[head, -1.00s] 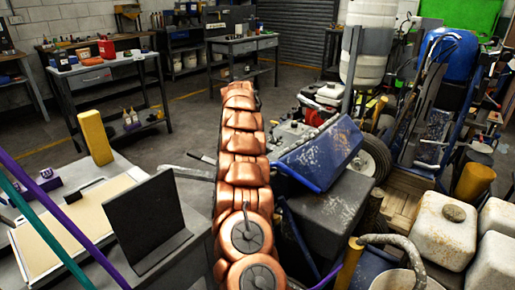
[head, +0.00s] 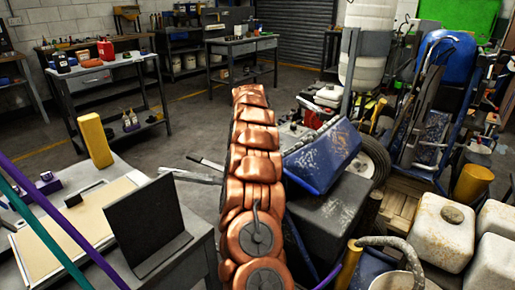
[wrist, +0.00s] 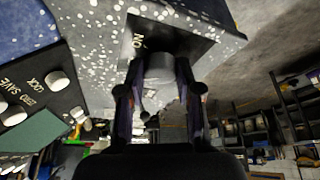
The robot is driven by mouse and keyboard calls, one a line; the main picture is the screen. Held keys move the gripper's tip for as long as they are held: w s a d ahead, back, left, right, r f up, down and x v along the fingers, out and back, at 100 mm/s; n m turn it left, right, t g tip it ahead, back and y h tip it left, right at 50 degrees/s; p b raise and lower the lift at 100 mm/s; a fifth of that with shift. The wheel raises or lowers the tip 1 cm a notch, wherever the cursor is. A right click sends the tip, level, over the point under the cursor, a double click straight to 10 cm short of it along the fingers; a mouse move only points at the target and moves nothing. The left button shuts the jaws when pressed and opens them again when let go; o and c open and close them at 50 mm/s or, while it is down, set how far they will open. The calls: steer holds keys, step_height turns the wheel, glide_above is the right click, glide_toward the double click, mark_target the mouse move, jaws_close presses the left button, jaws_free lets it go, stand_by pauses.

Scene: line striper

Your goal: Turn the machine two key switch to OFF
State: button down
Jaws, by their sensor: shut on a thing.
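In the wrist view, a pale rounded key switch knob (wrist: 158,66) sits on a dark plate with white letters that look like ON upside down. The plate is on a grey, white-speckled panel (wrist: 95,30). My gripper (wrist: 156,76) has one dark finger on each side of the knob and is shut on it. The angle the switch points to cannot be read clearly. In the head view my copper arm reaches toward the machine (head: 322,155) with its tilted blue cover, and the arm hides my gripper and the switch.
In the wrist view, a black panel (wrist: 35,90) with several pale knobs and words such as LOCK and SAVE lies left of my gripper. In the head view, a bench (head: 185,240) with a dark screen stands left of my arm, and white jugs (head: 440,232) stand at right.

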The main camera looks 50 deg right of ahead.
steer(key=c, duration=0.8)
jaws_free()
steer(key=shift+o, duration=0.2)
steer(key=v, duration=1.2)
steer(key=shift+s, duration=0.1)
